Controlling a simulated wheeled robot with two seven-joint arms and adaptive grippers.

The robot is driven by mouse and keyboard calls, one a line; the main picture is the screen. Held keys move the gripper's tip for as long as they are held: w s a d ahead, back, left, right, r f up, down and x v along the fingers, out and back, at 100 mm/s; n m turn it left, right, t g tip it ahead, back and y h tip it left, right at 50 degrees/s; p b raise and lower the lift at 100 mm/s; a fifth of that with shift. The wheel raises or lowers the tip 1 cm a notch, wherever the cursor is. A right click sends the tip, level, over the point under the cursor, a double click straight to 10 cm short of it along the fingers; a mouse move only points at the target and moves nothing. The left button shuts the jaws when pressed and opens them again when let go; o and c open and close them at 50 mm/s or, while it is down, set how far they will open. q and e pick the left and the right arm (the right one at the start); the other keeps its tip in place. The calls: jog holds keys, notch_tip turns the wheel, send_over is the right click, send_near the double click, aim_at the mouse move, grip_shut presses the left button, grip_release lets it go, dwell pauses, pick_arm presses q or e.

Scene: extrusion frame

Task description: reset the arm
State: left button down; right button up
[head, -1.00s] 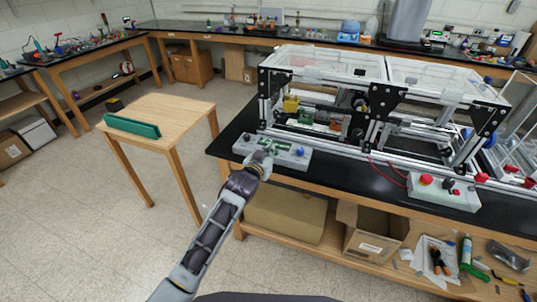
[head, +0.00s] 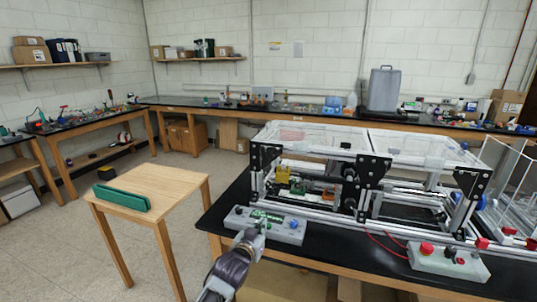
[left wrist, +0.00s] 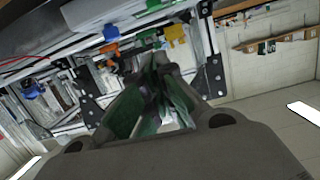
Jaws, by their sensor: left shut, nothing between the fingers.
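My left arm comes up from the bottom of the head view, and its left gripper (head: 259,225) is shut and empty. It shows in front of the grey control box (head: 288,233) with a green display and a blue button, overlapping it in the picture. I cannot tell whether they touch. In the left wrist view the dark, greenish fingers (left wrist: 157,65) point toward the frame, which appears turned over. The aluminium extrusion frame (head: 364,170) with black corner plates stands on the black bench behind the box. My right gripper is out of view.
A second control box (head: 449,262) with a red button sits at the bench's front right. A small wooden table (head: 165,190) with a green tray-like piece (head: 121,198) stands left, with open floor around it. Long benches (head: 215,106) line the walls.

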pick_arm(q)
jog(key=w+a+f+m+g+y, duration=0.1)
jog(key=a+f, duration=0.2)
jog(key=f, duration=0.9)
jog(key=a+f+g, duration=0.1)
jog(key=a+f, duration=0.2)
jog(key=f, duration=1)
jog(key=s+a+f+g+y, duration=0.1)
jog(key=s+a+f, duration=0.25)
jog(key=f, duration=0.35)
jog(key=s+a+f+g, duration=0.2)
jog(key=s+f, duration=0.3)
jog(key=f, duration=0.3)
jog(key=s+a+f+g+y, duration=0.1)
jog(key=s+a+f, duration=0.25)
jog(key=f, duration=0.35)
jog(key=s+a+f+n+g, duration=0.1)
jog(key=s+a+f+g, duration=0.15)
jog(key=s+f, duration=0.8)
jog(key=s+a+f+g, duration=0.1)
jog(key=s+a+f, duration=0.1)
jog(key=s, duration=1)
jog(key=s+a+f+n+g+y, duration=0.1)
jog(key=s+f, duration=0.3)
jog(key=s, duration=0.9)
jog(key=s+a+f+g, duration=0.3)
jog(key=s+f, duration=0.1)
jog(key=s, duration=0.9)
jog(key=shift+n+y, duration=0.3)
jog(key=shift+y, duration=0.1)
